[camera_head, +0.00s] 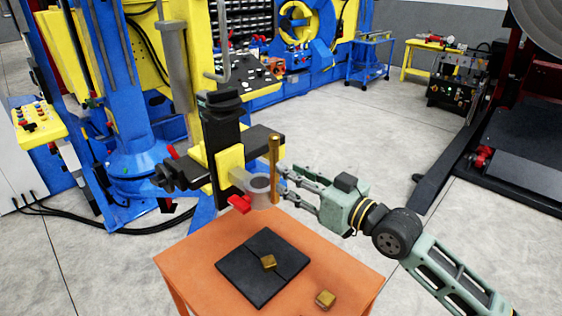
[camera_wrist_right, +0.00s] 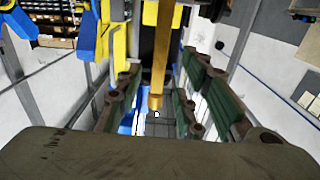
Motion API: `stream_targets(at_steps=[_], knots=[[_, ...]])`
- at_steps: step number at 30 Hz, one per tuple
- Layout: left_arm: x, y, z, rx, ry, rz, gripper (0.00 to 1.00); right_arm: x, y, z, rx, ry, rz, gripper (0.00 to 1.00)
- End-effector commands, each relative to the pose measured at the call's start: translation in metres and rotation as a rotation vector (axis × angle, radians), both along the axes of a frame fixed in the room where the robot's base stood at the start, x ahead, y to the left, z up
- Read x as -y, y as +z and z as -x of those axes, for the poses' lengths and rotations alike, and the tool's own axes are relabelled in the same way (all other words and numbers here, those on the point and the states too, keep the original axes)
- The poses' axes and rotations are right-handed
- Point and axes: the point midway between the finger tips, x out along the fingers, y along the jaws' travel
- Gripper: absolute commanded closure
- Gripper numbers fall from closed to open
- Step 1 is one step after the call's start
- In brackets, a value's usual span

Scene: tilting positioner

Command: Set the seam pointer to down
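A slim brass-coloured rod (camera_head: 274,168), which seems to be the seam pointer, stands upright in the head view. It is beside a grey ring (camera_head: 260,186) on the black and yellow fixture (camera_head: 229,165). My right gripper (camera_head: 282,186) is at the rod, reaching in from the right. In the right wrist view, the rod (camera_wrist_right: 159,60) runs between my two spread fingers (camera_wrist_right: 158,100), with a visible gap on each side. The gripper is open and not closed on it. How the rod joins the fixture is hard to make out. My left gripper is not in view.
A small red part (camera_head: 239,203) sticks out below the ring. An orange table (camera_head: 200,262) stands below, with a black plate (camera_head: 245,277), a brass block (camera_head: 268,263) on it and another block (camera_head: 325,299) beside it. Blue and yellow machinery (camera_head: 125,130) fills the left.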

Motion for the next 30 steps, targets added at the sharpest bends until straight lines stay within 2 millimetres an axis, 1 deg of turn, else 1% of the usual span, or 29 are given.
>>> stream_targets(at_steps=[1, 3, 8, 12, 17, 23, 24, 30], knots=[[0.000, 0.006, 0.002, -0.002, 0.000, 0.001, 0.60, -0.006, 0.004, -0.005, 0.000, 0.001, -0.003, 0.66], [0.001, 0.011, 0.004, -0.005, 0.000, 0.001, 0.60, -0.015, 0.005, -0.014, 0.002, 0.001, -0.002, 0.66], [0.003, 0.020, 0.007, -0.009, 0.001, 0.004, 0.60, -0.033, 0.005, -0.032, 0.004, 0.000, -0.001, 0.66], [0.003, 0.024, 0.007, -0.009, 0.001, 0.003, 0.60, -0.042, 0.003, -0.043, 0.006, -0.001, 0.001, 0.66], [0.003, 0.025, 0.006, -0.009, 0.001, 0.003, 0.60, -0.048, 0.002, -0.048, 0.006, -0.001, 0.001, 0.66], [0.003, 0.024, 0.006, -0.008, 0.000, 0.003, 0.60, -0.048, 0.002, -0.048, 0.006, -0.001, 0.002, 0.66], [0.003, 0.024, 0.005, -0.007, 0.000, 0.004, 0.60, -0.048, 0.002, -0.048, 0.006, -0.001, 0.002, 0.67], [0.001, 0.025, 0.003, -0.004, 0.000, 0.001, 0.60, -0.048, 0.002, -0.048, 0.006, -0.002, 0.002, 0.84]])
